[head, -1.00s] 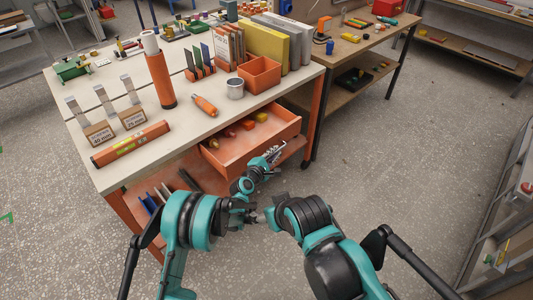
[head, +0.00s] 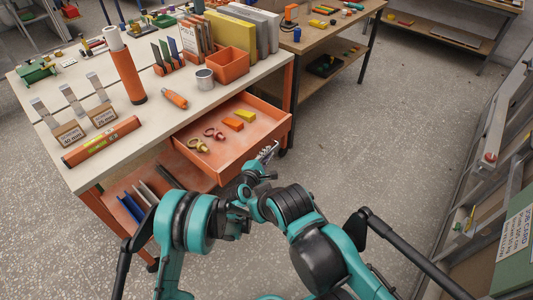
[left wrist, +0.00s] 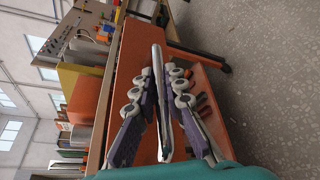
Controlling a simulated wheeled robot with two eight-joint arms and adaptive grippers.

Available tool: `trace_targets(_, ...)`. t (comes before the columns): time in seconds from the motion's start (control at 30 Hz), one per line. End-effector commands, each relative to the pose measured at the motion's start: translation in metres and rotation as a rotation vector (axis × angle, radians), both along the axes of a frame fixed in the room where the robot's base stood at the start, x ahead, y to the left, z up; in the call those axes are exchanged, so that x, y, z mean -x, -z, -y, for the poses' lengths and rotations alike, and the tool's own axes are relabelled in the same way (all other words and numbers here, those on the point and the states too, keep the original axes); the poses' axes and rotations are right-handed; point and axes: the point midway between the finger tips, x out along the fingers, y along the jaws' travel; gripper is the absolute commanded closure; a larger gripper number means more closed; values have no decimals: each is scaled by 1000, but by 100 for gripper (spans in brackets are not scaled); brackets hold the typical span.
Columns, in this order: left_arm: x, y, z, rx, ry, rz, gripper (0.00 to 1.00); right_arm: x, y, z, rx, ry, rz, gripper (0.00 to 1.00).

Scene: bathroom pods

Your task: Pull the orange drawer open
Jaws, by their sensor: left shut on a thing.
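The orange drawer (head: 262,149) juts out from under the workbench top in the head view, pulled well open. My left gripper (head: 268,151) is at the drawer's front. In the left wrist view its fingers (left wrist: 160,72) close around the pale bar handle (left wrist: 158,60), with the orange drawer front (left wrist: 128,62) behind it. The handle is mostly hidden by the gripper in the head view. My right gripper cannot be made out.
The workbench top (head: 150,122) carries an orange level (head: 102,142), an orange cylinder (head: 126,74), a grey can (head: 204,79) and an orange bin (head: 228,67). A second table (head: 325,35) stands behind. Open floor (head: 400,130) lies right; a rack (head: 490,170) stands at far right.

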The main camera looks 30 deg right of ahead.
Motion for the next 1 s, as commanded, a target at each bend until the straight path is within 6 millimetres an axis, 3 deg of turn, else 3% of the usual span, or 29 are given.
trace_targets(0.1, 0, 1, 0, -1, 1, 0, 100, 0, 0, 0, 0, 0, 0, 31)
trace_targets(0.13, 0, 1, 0, -1, 1, 0, 84, 0, 0, 0, 0, 0, 0, 31)
trace_targets(0.2, 0, 1, 0, -1, 1, -1, 68, 0, 0, 0, 0, 0, 0, 31)
trace_targets(0.57, 3, -1, -4, 0, 0, -1, 68, 0, 0, 0, 0, 0, 0, 31)
trace_targets(1.0, 42, -14, -53, -1, -1, 0, 68, 0, 0, 0, 0, 0, 0, 31)
